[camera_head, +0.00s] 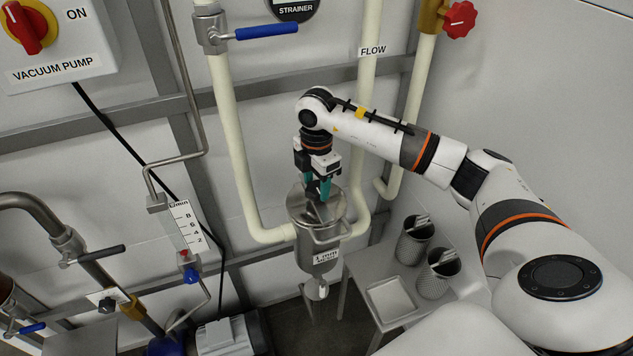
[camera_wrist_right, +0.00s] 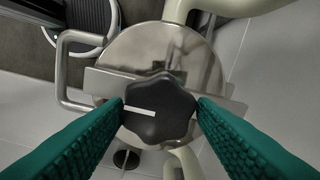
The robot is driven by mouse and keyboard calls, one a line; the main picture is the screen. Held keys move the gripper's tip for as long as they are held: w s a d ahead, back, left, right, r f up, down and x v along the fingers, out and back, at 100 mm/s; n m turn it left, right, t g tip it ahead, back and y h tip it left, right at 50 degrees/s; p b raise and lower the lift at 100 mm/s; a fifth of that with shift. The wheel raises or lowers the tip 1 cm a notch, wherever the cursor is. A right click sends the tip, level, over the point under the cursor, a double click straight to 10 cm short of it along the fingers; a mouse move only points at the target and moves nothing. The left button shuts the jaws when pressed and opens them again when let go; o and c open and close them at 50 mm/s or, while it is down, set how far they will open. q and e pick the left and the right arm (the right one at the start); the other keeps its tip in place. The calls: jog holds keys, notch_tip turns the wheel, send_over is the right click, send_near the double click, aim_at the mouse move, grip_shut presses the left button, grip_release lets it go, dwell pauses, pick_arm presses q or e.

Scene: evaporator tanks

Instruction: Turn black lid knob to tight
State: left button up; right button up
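The black lid knob (camera_wrist_right: 160,108) is lobed and sits at the middle of the round steel lid (camera_wrist_right: 150,55) in the right wrist view. A white line on it points left. My right gripper (camera_head: 318,190) is above the steel strainer pot (camera_head: 318,236), pointing down at its lid. Its two green fingers (camera_wrist_right: 160,106) are on opposite sides of the knob, with their tips against its edges. In the head view the fingers mostly hide the knob. I cannot read any tight mark near it. My left gripper is out of view.
Cream pipes (camera_head: 232,150) run beside the pot. A blue-handled valve (camera_head: 266,32) is above left. A small table (camera_head: 350,270) at right holds perforated baskets (camera_head: 412,246) and a white tray (camera_head: 391,299). A side handle (camera_wrist_right: 68,75) sticks out from the pot.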

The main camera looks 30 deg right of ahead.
aim_at(316, 187)
jog(key=shift+o, duration=1.4)
jog(key=shift+r, duration=0.1)
notch_tip(316, 187, up, 12)
jog(key=b, duration=0.2)
jog(key=shift+s, duration=0.1)
